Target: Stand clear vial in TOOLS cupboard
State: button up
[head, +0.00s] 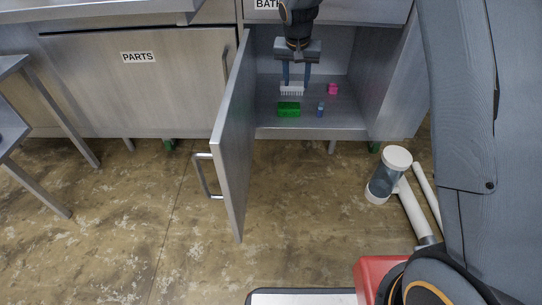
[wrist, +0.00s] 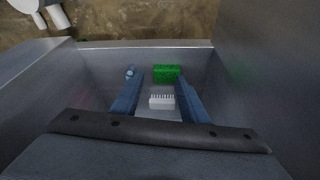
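My gripper (head: 296,82) points down inside the open cupboard (head: 345,124). Its two fingers stand apart, also in the wrist view (wrist: 160,92). A white toothed piece, like a brush or comb (head: 292,89), lies between and just beyond the fingertips; the wrist view shows it (wrist: 162,102) with gaps to the fingers. A small bluish vial-like thing (head: 320,109) stands near the shelf's front, right of a green block (head: 289,109); both show in the wrist view, the vial-like thing (wrist: 130,72) and the block (wrist: 166,73). Whether it is the clear vial, I cannot tell. No TOOLS label is readable.
A pink object (head: 332,89) sits farther back on the shelf. The cupboard door (head: 236,140) swings out at the left. A closed PARTS cupboard (head: 140,85) stands beside it.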

jog(key=s+a+r+n+y, duration=0.1)
jog(key=s+a+r, duration=0.25)
jog(key=s, duration=0.35)
jog(key=s+a+r+n+g, duration=0.15)
jog(key=s+r, duration=0.25)
jog(key=s, duration=0.4)
jog(key=s+a+r+n+y, duration=0.1)
jog(key=s+a+r, duration=0.3)
jog(key=s, duration=0.3)
jog(key=s+d+r+n+g, duration=0.1)
jog(key=s+n, duration=0.3)
jog(key=s, duration=2.1)
jog(key=shift+r+g+y, duration=0.25)
jog(key=shift+g+y, duration=0.15)
jog(key=shift+g, duration=0.05)
jog(key=shift+n, duration=0.25)
